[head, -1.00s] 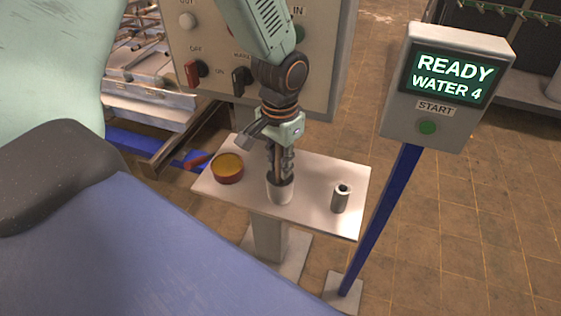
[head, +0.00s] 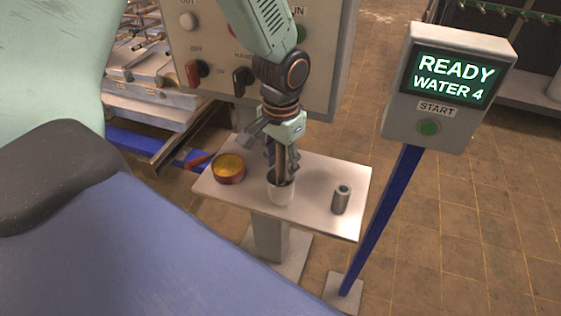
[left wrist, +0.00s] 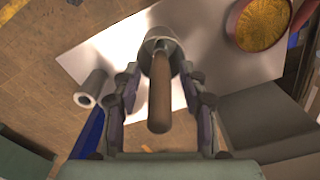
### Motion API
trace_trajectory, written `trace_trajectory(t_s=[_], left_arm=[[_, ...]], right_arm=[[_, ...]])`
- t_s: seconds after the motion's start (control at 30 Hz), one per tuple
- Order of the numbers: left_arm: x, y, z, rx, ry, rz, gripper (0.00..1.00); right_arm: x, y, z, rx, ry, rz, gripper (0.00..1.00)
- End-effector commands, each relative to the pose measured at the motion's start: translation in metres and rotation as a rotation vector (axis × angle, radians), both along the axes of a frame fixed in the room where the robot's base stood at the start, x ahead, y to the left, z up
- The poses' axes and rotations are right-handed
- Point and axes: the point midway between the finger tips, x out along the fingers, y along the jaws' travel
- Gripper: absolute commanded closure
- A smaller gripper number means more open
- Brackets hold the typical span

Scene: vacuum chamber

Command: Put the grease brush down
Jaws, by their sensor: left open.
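My left gripper (head: 282,168) is above the cup. In the left wrist view the open fingers (left wrist: 160,90) stand on either side of the handle with gaps, apart from it. My right gripper is not in view.
An amber-filled round tin (head: 228,168) is left of the cup, with a red-handled item (head: 197,162) beside it. A grey metal cylinder (head: 341,199) stands at the right. A control panel (head: 215,45) rises behind, and a START post (head: 428,128) stands to the right.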

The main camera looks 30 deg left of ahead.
Motion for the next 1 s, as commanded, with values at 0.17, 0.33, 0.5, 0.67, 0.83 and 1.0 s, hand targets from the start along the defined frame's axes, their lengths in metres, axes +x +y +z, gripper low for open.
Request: trace_trajectory(t_s=[0.17,0.33,0.5,0.67,0.83,1.0], left_arm=[[0.001,0.0,0.032,-0.001,-0.006,0.001,0.57],[0.001,0.0,0.068,-0.001,-0.006,0.001,0.57],[0.001,0.0,0.098,0.0,-0.005,0.001,0.57],[0.001,0.0,0.113,0.001,-0.003,0.0,0.57],[0.001,0.0,0.118,0.0,-0.001,0.0,0.57],[0.001,0.0,0.118,0.0,-0.001,0.0,0.57]], right_arm=[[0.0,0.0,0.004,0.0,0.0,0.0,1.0],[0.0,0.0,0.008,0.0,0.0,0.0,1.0],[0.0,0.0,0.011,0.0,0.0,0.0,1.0],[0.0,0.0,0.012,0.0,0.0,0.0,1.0],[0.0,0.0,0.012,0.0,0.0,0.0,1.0],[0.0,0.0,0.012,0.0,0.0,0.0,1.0]])
